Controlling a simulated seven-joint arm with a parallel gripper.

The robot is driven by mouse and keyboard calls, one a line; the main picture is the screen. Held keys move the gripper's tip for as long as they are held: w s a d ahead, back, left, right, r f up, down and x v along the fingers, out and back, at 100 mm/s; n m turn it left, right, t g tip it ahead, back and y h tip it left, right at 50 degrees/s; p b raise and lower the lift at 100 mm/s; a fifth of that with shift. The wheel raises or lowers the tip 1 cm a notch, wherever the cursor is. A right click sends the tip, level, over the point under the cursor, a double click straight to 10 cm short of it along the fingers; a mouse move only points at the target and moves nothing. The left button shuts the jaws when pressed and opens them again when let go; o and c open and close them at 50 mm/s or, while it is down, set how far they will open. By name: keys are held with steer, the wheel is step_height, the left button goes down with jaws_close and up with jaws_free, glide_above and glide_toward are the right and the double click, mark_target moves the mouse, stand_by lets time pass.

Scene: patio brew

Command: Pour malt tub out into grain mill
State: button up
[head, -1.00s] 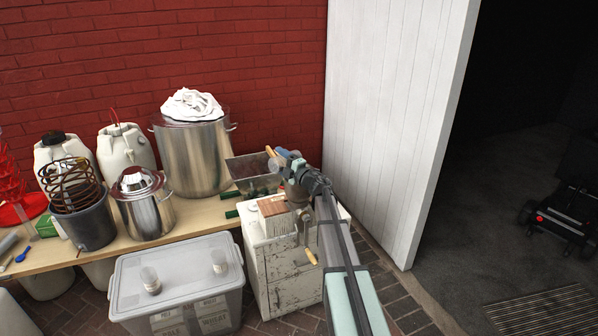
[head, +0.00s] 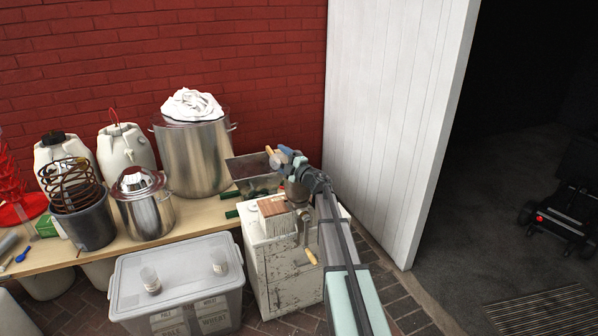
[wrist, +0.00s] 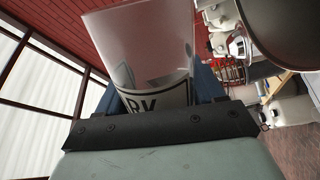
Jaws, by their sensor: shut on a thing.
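My gripper (head: 281,160) is above the grain mill (head: 292,200), at the right end of the bench. In the wrist view, my gripper is shut on the malt tub (wrist: 142,45), a clear, cloudy-walled cup with a white label with dark letters. The tub's mouth points away from the wrist and its contents cannot be made out. In the head view the tub (head: 277,161) is small and partly hidden by my gripper, close to the mill's grey metal hopper (head: 262,184). Dark stuff shows inside the hopper. A crank with a wooden handle (head: 311,257) hangs at the mill's front.
A large steel pot (head: 195,160) with white cloth on top stands left of the mill. A smaller steel pot (head: 146,214) and a copper coil (head: 68,187) are further left. A lidded grey bin (head: 177,281) is in front. A white door (head: 385,110) stands behind my arm.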

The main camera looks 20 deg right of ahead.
steer(key=shift+w+d+r+m+h, duration=0.25)
steer(key=shift+d+r+m, duration=0.15)
steer(key=shift+m, duration=0.55)
steer(key=shift+w+d+r+m+h, duration=0.1)
steer(key=shift+d+r+m+h, duration=0.25)
steer(key=shift+m, duration=0.6)
stand_by(0.5)
steer(key=shift+s+a+f+n+y, duration=0.2)
steer(key=shift+a+f+n, duration=0.1)
steer(key=shift+n, duration=0.45)
steer(key=shift+s+a+f+n+y, duration=0.1)
steer(key=shift+a+f+n+y, duration=0.15)
steer(key=shift+n, duration=0.55)
steer(key=shift+s+a+f+n+y, duration=0.15)
steer(key=shift+a+f+n, duration=0.2)
steer(key=shift+n, duration=0.4)
steer(key=shift+f, duration=0.1)
